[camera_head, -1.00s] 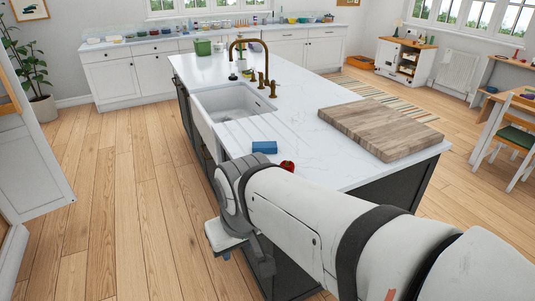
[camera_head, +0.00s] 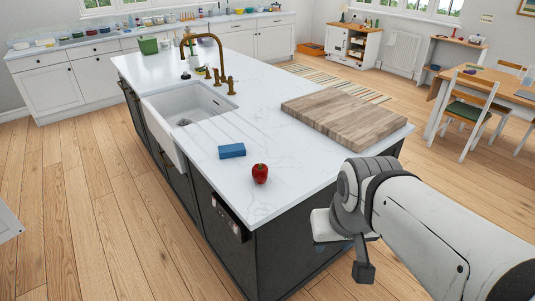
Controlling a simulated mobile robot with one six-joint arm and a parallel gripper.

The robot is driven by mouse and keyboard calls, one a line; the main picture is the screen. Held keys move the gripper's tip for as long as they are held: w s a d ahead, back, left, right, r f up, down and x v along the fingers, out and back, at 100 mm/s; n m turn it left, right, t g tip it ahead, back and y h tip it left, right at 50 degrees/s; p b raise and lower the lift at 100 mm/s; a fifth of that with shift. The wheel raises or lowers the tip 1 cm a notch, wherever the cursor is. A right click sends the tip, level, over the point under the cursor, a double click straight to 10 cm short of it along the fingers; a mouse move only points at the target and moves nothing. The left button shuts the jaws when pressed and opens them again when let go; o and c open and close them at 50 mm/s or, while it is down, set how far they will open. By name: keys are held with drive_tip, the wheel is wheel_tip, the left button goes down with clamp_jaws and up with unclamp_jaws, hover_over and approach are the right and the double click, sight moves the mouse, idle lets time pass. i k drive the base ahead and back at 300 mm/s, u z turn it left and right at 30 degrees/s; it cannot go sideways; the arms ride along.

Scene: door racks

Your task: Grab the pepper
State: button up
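A red pepper (camera_head: 260,173) stands on the white marble island top (camera_head: 285,190), close to its near corner. My arm reaches in from the lower right, and my gripper (camera_head: 362,268) hangs low at its end, to the right of the island and below the level of its top. The gripper is apart from the pepper. It is small and dark at this angle, and I cannot see whether its fingers are open or shut. Nothing hides the pepper.
A blue block, perhaps a sponge (camera_head: 232,150), lies just behind the pepper. A thick wooden cutting board (camera_head: 345,118) lies to the right. A white sink (camera_head: 190,110) with a brass tap (camera_head: 222,70) is farther back. Wooden floor (camera_head: 80,220) is free on the left.

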sight(260, 172)
drive_tip(key=u, duration=0.05)
drive_tip(key=i, duration=1)
drive_tip(key=z, duration=0.05)
